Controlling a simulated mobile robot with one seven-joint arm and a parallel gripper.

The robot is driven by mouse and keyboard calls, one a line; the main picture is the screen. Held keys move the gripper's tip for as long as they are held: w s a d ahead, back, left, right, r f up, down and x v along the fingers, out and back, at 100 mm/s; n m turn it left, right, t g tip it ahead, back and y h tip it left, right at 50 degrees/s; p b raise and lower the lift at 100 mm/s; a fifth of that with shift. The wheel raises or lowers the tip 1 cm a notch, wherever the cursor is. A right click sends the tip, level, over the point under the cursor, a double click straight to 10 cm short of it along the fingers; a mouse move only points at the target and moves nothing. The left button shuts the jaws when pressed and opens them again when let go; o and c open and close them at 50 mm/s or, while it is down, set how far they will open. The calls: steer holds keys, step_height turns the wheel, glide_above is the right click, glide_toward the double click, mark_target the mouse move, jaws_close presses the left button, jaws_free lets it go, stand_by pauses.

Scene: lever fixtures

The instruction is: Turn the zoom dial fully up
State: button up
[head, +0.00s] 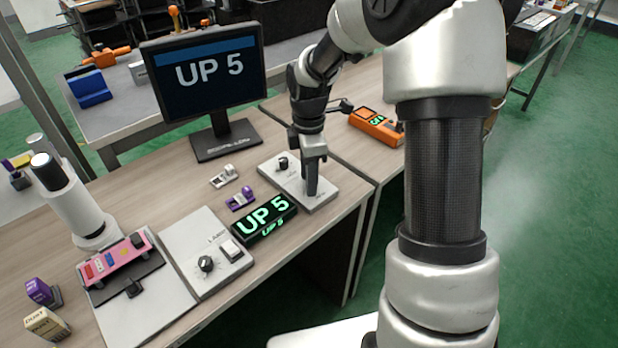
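A light-grey panel (268,170) lies on the wooden desk below my arm, with a black knob (283,163) on its far left part. My gripper (312,192) points down over the panel's near right part. Its fingers look close together, but whether they hold anything is hidden. A second grey panel (180,240) nearer the front left carries a black dial (206,263) and a white rocker-like part (231,249). I cannot read a label that tells which one is the zoom dial. The monitor (208,72) and a small green-lit display (264,220) both read "UP 5".
A purple part (240,199) and a pale part (224,176) lie left of my gripper. An orange device (376,126) sits behind right. A pink-topped fixture (113,258) and a white cylinder (68,200) stand at left. The desk's front edge is close to the display.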

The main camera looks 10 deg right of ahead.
jaws_close()
